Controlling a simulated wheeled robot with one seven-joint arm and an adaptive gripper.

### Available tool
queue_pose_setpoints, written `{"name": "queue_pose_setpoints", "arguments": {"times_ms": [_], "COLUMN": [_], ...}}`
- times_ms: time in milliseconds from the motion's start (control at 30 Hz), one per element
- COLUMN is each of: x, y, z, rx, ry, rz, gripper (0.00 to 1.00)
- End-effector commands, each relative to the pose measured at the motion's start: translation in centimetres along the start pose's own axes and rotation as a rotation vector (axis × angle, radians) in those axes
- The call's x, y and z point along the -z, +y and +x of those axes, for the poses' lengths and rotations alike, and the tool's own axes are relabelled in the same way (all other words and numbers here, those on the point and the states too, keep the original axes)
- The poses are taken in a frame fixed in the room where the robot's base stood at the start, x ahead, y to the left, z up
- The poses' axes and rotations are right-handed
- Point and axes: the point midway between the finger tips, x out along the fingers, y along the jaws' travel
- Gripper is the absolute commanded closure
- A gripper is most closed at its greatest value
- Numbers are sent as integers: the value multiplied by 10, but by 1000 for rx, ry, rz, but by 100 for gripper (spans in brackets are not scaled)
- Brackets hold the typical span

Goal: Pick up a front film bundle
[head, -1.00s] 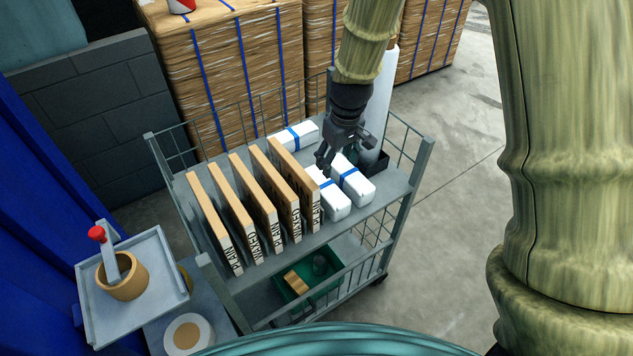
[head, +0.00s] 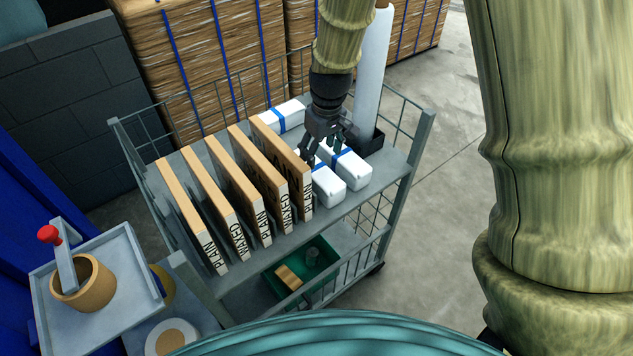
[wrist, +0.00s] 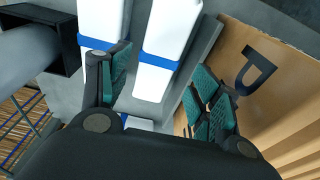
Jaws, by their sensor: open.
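Two white film bundles with blue bands lie side by side at the front right of the cart's upper shelf: a left one (head: 328,188) and a right one (head: 352,172). A third bundle (head: 284,116) lies behind. My gripper (head: 321,152) points down over the rear part of the front pair, open and empty. In the wrist view, the left front bundle (wrist: 165,45) shows between the spread fingers (wrist: 160,88). One finger is near the gap beside the other front bundle (wrist: 100,20), the other near a cardboard pack. Whether a finger touches anything is unclear.
Several upright cardboard packs (head: 265,165) marked PLAIN or WAXED stand left of the bundles. A white roll (head: 372,75) stands in a black holder behind right. Wire rails edge the cart. A green crate (head: 318,262) sits on the lower shelf.

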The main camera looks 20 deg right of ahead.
Motion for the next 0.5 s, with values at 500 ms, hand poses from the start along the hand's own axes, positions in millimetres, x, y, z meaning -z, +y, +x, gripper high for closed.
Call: {"name": "queue_pose_setpoints", "arguments": {"times_ms": [500], "x": [-1], "y": [1], "z": [46], "rx": [1], "ry": [-1], "rz": [3], "gripper": [37]}}
